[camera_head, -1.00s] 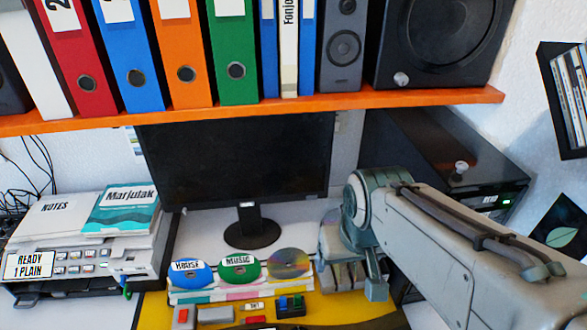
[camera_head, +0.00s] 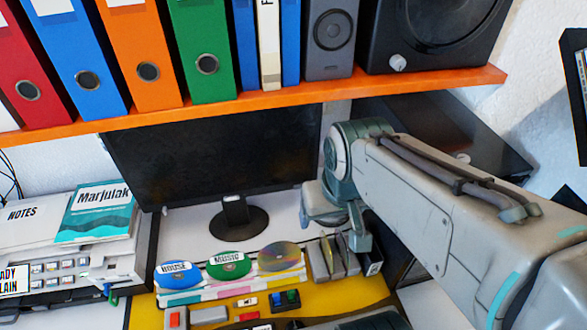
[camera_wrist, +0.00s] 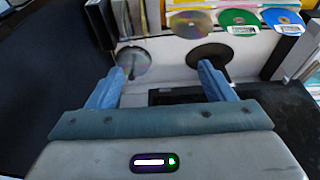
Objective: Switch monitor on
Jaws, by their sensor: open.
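The monitor (camera_head: 215,155) stands at the back of the desk under the orange shelf. Its screen is dark, and I cannot make out a power button. Its round black foot (camera_head: 232,222) shows below, and also in the wrist view (camera_wrist: 208,54). My gripper (camera_head: 325,218) is near the monitor's lower right corner, partly hidden by my own arm. In the wrist view its two blue fingers (camera_wrist: 162,78) are spread with nothing between them. A dark edge lies just behind the right finger; I cannot tell whether they touch.
The orange shelf (camera_head: 270,97) with binders and speakers hangs above. A dark box (camera_head: 450,130) stands right of the monitor. Blue, green and silver discs (camera_head: 230,264) lie in front, with a rack (camera_head: 335,262) beside them. A printer (camera_head: 105,265) with books stands left.

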